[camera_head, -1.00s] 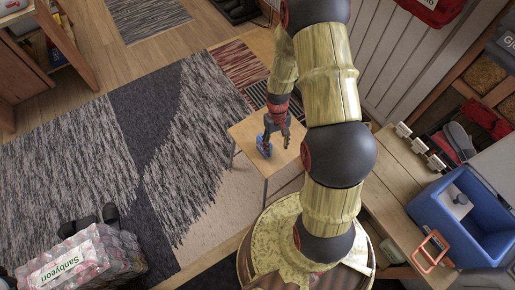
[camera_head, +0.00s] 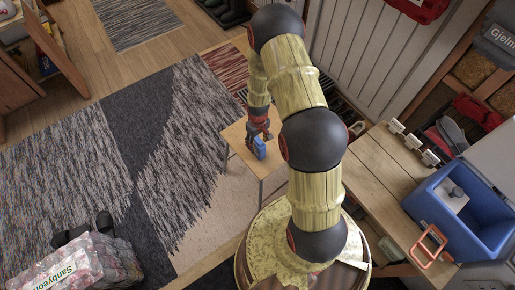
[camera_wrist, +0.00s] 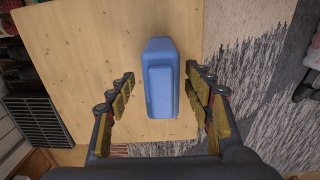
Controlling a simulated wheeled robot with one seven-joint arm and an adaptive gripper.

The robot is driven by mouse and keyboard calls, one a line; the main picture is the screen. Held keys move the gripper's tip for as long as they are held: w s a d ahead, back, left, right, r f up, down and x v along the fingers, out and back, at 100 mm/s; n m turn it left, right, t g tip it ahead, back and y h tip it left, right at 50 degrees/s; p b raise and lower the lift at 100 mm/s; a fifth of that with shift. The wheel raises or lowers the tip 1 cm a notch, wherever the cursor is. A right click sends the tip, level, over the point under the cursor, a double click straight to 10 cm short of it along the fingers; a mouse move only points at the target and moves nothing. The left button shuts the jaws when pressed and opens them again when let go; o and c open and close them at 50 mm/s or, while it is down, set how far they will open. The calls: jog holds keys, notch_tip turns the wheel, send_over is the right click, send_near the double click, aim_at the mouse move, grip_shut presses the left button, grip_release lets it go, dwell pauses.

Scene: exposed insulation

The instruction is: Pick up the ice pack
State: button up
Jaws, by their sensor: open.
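The ice pack is a blue block (camera_wrist: 160,82) on a small light-wood table (camera_wrist: 90,60), near the table's edge in the wrist view. In the head view the blue block (camera_head: 259,148) shows just below my gripper (camera_head: 259,132), partly hidden by it. In the wrist view my gripper (camera_wrist: 160,95) is open, with one finger on each side of the block and a gap on both sides. The fingers do not appear to touch it. I cannot tell the exact height of the fingertips above the tabletop.
A wooden bench (camera_head: 378,175) at the right holds a blue bin (camera_head: 436,204) and an orange-framed item (camera_head: 428,246). A patterned rug (camera_head: 90,160) covers the floor at left, with a wrapped bundle (camera_head: 90,262) on it. A dark slatted object (camera_wrist: 38,122) shows beside the table.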

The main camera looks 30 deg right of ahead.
notch_tip(320, 180, down, 3)
jog(key=shift+a+f+b, duration=0.1)
jog(key=shift+f+b, duration=0.1)
jog(key=shift+b, duration=0.35)
jog(key=shift+r, duration=0.1)
jog(key=c, duration=0.4)
grip_shut()
